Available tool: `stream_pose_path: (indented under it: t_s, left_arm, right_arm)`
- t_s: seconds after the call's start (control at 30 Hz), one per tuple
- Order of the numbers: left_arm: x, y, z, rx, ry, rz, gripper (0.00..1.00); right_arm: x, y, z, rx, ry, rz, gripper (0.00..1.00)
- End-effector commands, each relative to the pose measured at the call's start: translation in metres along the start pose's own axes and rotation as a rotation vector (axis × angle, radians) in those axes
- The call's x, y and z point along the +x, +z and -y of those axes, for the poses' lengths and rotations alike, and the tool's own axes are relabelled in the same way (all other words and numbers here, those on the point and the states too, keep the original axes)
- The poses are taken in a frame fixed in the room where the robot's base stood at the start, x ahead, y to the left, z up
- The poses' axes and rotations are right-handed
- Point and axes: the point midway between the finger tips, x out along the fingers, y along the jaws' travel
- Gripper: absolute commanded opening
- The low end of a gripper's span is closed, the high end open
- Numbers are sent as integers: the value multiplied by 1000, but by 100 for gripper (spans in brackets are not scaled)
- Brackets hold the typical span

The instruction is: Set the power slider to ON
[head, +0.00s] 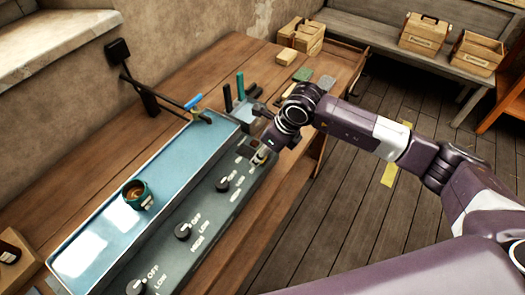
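A long blue-grey control panel (207,207) runs along the front of the bench. It carries dark rotary knobs (183,231) marked OFF, HIGH and LOW. Another knob (222,184) is farther along. I cannot make out a power slider or an ON mark. My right gripper (259,155) is at the far end of the panel, down close to its sloped face. It covers that part of the panel, and I cannot tell what it touches or whether its fingers are open. My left gripper is not in view.
A teal cup (137,194) stands on the panel's flat top (165,172). A black arm with a blue handle (193,103) hangs over it. Green and dark upright handles (240,86) stand behind my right gripper. Wooden boxes (301,37) are at the bench's far end.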

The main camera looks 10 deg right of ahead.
Motion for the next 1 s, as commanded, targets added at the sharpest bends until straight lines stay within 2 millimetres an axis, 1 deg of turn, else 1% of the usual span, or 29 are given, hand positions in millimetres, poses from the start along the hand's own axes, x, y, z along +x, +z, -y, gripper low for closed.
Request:
stream_pose_path:
  t_s: [0.07, 0.43, 0.73, 0.87, 1.0]
  left_arm:
    - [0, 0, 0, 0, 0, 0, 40]
    - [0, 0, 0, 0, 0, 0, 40]
    - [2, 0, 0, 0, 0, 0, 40]
    - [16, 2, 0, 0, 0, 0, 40]
    - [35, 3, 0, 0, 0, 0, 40]
  right_arm:
    - [0, 0, 0, 0, 0, 0, 39]
    - [0, 0, 0, 0, 1, 0, 0]
    - [1, 2, 0, 0, 1, 1, 0]
    - [9, 11, 0, -1, 1, 3, 0]
    - [17, 30, 0, -2, 0, 6, 0]
